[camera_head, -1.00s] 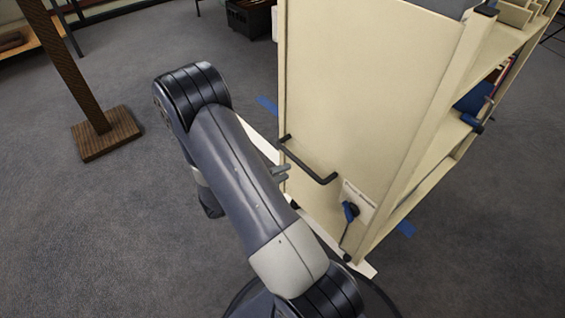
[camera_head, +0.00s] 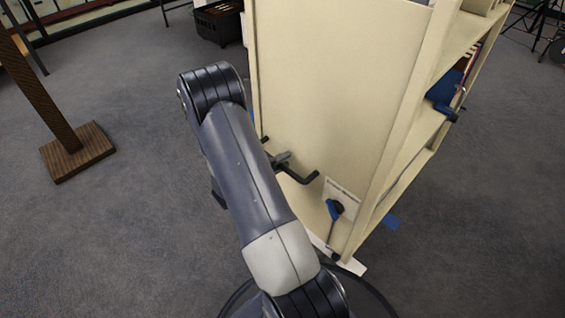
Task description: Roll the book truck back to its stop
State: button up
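The cream book truck (camera_head: 335,90) stands upright in front of me, its end panel facing me and its shelves on the right. A dark handle (camera_head: 300,177) sticks out from the lower part of that panel. A blue-knobbed lever (camera_head: 335,209) and a small white label (camera_head: 346,193) sit to the right of the handle. My gripper (camera_head: 283,158) is at the handle, its grey fingertips overlapping the bar. My arm hides most of the gripper, so its opening and any grip on the bar cannot be told. No stop can be made out for certain.
A wooden post on a square base (camera_head: 77,152) stands at left. A black crate (camera_head: 219,22) is behind. Grey carpet is clear at left and right.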

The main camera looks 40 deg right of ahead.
jog(key=shift+d, duration=0.1)
jog(key=shift+c, duration=0.4)
grip_shut()
